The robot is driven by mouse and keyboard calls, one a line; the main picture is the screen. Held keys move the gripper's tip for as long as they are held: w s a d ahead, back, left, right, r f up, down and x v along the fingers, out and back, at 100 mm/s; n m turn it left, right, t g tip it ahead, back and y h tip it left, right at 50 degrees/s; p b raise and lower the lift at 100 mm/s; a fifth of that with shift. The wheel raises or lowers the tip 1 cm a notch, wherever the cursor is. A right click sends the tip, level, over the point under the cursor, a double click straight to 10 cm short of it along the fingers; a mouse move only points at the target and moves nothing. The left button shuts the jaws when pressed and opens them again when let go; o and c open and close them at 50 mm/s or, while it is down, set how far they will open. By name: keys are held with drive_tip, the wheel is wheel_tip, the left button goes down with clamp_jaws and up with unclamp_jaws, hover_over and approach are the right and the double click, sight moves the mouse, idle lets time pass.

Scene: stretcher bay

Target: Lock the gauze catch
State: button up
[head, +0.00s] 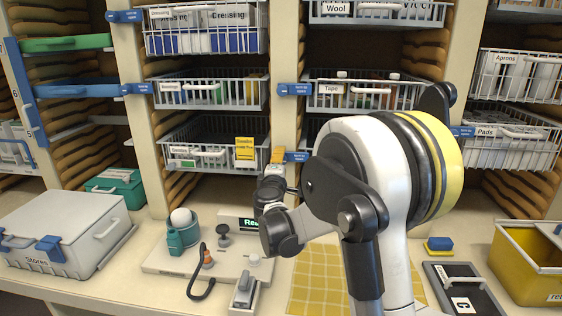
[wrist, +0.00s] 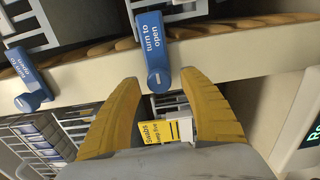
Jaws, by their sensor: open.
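A blue turn-to-open catch (head: 297,156) sits on the post at the left edge of the lower middle basket (head: 312,130). Its lever lies level, pointing right toward that basket. My arm hides most of the basket, and I can read no gauze label. My gripper (head: 278,156) is just left of this catch, its yellow fingers toward the post. In the wrist view my gripper (wrist: 158,76) is open and empty, with the catch (wrist: 152,42) showing between and beyond the fingertips. I cannot tell whether they touch.
The Swabs basket (head: 190,151) with a yellow tag (head: 244,149) is left of the post. The Tape catch (head: 294,90) is above. A white Stores box (head: 65,235), a device tray (head: 160,262) and a yellow bin (head: 530,262) stand on the counter below.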

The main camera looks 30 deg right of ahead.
drive_tip(key=v, duration=1.1)
